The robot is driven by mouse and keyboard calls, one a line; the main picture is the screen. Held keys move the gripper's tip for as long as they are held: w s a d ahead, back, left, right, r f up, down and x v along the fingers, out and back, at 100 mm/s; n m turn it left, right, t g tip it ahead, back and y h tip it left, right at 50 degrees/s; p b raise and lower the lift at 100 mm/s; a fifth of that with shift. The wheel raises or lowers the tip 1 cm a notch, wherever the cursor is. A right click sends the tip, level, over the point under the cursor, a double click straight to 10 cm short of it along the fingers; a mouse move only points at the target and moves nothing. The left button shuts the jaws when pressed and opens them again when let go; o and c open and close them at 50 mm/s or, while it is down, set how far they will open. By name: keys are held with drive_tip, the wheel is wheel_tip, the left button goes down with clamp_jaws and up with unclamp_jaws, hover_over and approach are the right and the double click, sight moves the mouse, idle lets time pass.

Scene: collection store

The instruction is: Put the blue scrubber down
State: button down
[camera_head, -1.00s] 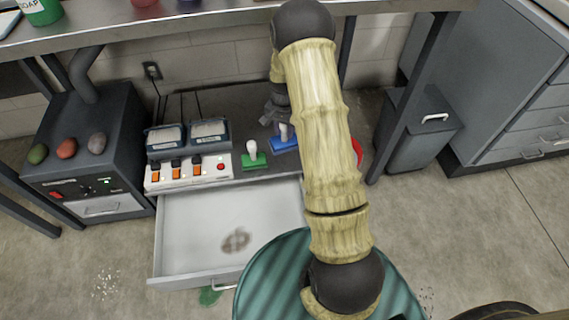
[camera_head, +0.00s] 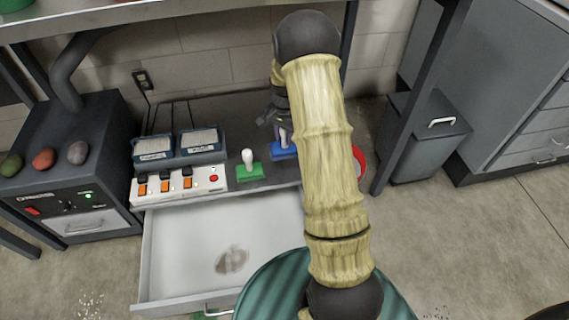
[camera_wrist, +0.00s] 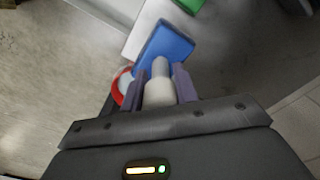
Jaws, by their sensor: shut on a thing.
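The blue scrubber (camera_head: 284,151) has a flat blue base and a pale upright handle. It is over the dark low shelf top (camera_head: 236,108), right of the green scrubber (camera_head: 250,171); whether its base touches the surface I cannot tell. My gripper (camera_head: 281,122) is shut on its handle and is partly hidden behind my arm. In the wrist view the gripper (camera_wrist: 160,88) has its two purple-grey fingers on either side of the pale handle, with the blue base (camera_wrist: 166,47) beyond them.
A white switch box (camera_head: 180,184) with two trays stands left of the green scrubber. Below is an open, stained drawer (camera_head: 270,225). A red-rimmed round thing (camera_head: 360,163) is partly behind my arm. A workbench (camera_head: 200,10) overhangs the back; a grey bin (camera_head: 428,140) stands right.

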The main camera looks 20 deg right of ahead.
sight(284, 147)
wheel_tip(284, 147, down, 5)
drive_tip(key=shift+f+b, duration=0.15)
drive_tip(key=shift+b, duration=1.1)
drive_tip(key=shift+f+b, duration=1.15)
drive_tip(key=shift+f, duration=0.75)
drive_tip(key=shift+f, duration=0.1)
drive_tip(key=c, duration=1.1)
unclamp_jaws()
wheel_tip(284, 147, up, 12)
drive_tip(key=p, duration=0.6)
drive_tip(key=shift+r, duration=0.2)
